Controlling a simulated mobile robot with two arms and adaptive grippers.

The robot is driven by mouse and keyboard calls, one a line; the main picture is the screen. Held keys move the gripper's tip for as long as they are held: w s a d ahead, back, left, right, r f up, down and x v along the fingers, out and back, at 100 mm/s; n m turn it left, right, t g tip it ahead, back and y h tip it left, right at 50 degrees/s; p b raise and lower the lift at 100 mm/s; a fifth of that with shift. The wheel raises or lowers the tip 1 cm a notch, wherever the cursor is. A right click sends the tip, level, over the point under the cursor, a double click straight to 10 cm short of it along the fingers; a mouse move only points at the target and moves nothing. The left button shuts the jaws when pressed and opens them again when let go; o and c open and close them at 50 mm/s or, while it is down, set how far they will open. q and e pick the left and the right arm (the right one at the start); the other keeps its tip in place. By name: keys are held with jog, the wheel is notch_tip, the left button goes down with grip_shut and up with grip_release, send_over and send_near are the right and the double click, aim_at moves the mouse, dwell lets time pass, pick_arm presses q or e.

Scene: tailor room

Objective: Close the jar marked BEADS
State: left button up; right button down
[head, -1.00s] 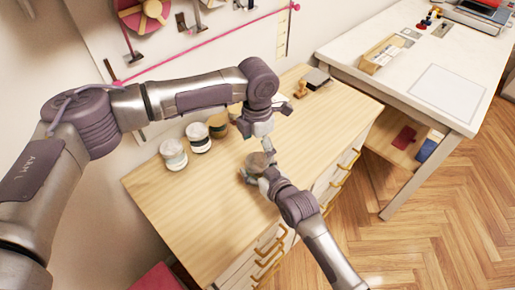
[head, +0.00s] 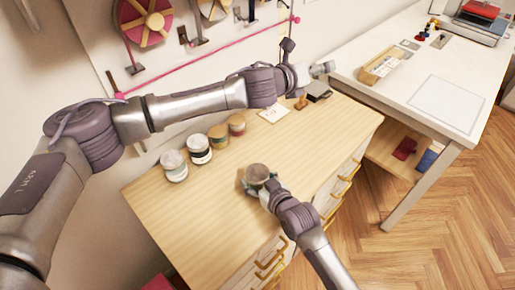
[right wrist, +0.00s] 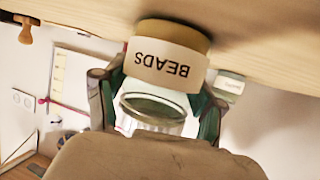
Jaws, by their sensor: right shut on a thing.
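The jar marked BEADS (right wrist: 166,65) is between the fingers of my right gripper (right wrist: 155,108), which is shut on it. In the right wrist view the picture is upside down: the label reads inverted, a tan band shows above it, and clear glass shows below it. In the head view the jar (head: 258,173) stands at the middle of the wooden top, its round top grey-brown; I cannot tell whether a lid is on it. My right gripper (head: 264,188) is at its near side. My left gripper (head: 323,68) is at the back right, away from the jar; its jaws are unclear.
Several jars (head: 198,148) stand in a row at the back left of the wooden cabinet top (head: 190,215). A white card (head: 273,110), a wooden stamp (head: 301,103) and a dark block (head: 318,91) lie at the back. A white table (head: 400,85) adjoins on the right.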

pick_arm(q)
jog(key=s+d+r+m+g+h, duration=0.2)
jog(key=s+d+r+g+h, duration=0.35)
jog(key=s, duration=0.25)
jog(key=s+d+f+m+g, duration=0.1)
jog(key=s+f+m+g, duration=0.15)
jog(key=s+g, duration=0.2)
jog(key=n+g+y, duration=0.1)
jog(key=n+y, duration=1)
jog(key=y, duration=0.5)
send_over(258, 171)
jog(key=shift+h, duration=0.25)
jog(key=f, duration=1.6)
jog(key=shift+s+d+f, duration=0.3)
jog(key=shift+d+f, duration=0.05)
jog(key=shift+f, duration=0.05)
jog(key=shift+w+a, duration=0.2)
jog(key=shift+a, duration=0.25)
jog(key=shift+f, duration=4)
